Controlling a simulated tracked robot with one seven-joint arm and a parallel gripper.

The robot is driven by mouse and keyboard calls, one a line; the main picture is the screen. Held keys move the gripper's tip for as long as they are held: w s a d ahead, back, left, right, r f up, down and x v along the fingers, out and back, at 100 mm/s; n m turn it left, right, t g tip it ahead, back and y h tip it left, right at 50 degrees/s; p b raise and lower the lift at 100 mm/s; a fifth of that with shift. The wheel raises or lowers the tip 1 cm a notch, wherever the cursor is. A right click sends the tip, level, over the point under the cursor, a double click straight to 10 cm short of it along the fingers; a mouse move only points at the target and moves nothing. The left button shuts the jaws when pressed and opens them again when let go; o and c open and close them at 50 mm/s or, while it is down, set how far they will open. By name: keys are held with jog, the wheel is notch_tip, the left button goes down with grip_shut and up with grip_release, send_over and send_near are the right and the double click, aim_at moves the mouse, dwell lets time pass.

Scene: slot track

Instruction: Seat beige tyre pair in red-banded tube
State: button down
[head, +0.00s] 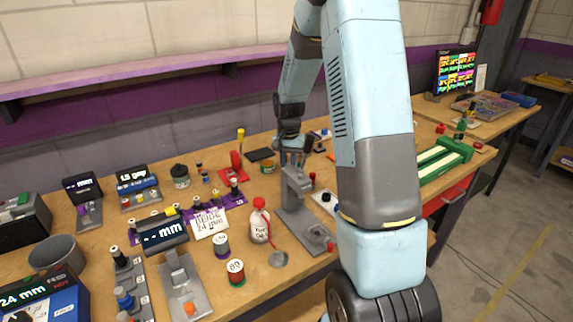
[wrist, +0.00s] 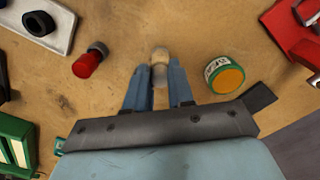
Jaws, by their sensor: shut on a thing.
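My gripper (wrist: 160,77) is shut on a small beige piece (wrist: 160,53), which I take to be the beige tyre pair. The beige end stands out past the fingertips in the wrist view, with a greyish part between the fingers. In the head view my gripper (head: 292,157) is low over the middle of the bench, behind a grey stand, and the held piece is hidden. A red cylinder with a grey end (wrist: 88,62) lies left of my gripper in the wrist view, apart from it. I cannot tell whether it is the red-banded tube.
A green tin with an orange lid (wrist: 225,75) is close right of my gripper. A white plate with a black ring (wrist: 40,22) is at upper left. The grey stand (head: 297,200) and white bottle (head: 259,226) stand nearer. Bare wood lies around my fingertips.

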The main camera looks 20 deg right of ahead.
jog(key=c, duration=1)
grip_release()
jog(key=shift+r, duration=0.1)
